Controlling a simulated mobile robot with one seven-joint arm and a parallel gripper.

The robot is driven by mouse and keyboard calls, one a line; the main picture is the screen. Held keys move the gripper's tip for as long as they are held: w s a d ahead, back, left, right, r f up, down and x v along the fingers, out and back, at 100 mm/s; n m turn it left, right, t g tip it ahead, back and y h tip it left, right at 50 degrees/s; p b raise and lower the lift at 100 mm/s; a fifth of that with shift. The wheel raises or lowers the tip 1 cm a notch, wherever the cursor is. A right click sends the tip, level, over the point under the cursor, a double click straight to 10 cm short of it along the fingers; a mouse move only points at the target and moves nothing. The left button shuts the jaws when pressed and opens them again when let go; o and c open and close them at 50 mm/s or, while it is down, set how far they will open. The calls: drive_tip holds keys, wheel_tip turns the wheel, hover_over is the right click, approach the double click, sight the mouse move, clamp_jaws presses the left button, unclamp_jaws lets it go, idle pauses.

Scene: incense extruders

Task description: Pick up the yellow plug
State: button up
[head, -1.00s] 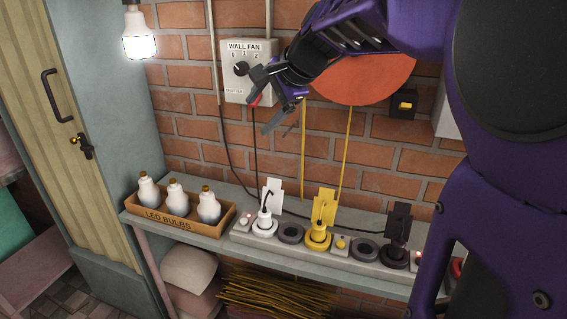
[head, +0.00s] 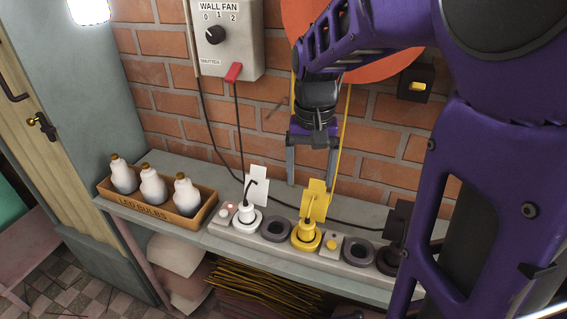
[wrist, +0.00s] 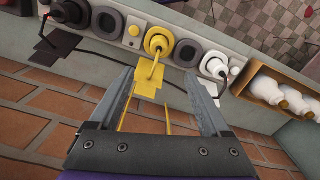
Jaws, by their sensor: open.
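The yellow plug (head: 306,232) sits upright in a yellow socket of the grey power strip on the shelf, with a yellow tag (head: 315,200) and a cord at its top. My gripper (head: 309,182) is open and empty, pointing down, above and slightly behind the plug. In the wrist view the yellow plug (wrist: 157,42) lies beyond the fingertips, a little left of the midpoint between them. My gripper (wrist: 163,78) is apart from the plug and touches nothing that I can see.
A white plug (head: 246,214) with a white tag stands left of the yellow one. A black plug (head: 393,257) is to the right, partly hidden by my arm. A box of LED bulbs (head: 160,207) stands on the left shelf. The brick wall (head: 270,125) is close behind.

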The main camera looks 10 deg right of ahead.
sight(307, 223)
wheel_tip(307, 223, down, 11)
drive_tip(key=shift+r+b, duration=0.2)
drive_tip(key=shift+b, duration=0.8)
drive_tip(key=shift+s+f+b, duration=0.15)
drive_tip(key=shift+f+b, duration=0.2)
drive_tip(key=shift+f, duration=0.95)
drive_tip(key=shift+s+f+b, duration=0.15)
drive_tip(key=shift+f+b, duration=0.2)
drive_tip(key=shift+f, duration=0.95)
clamp_jaws()
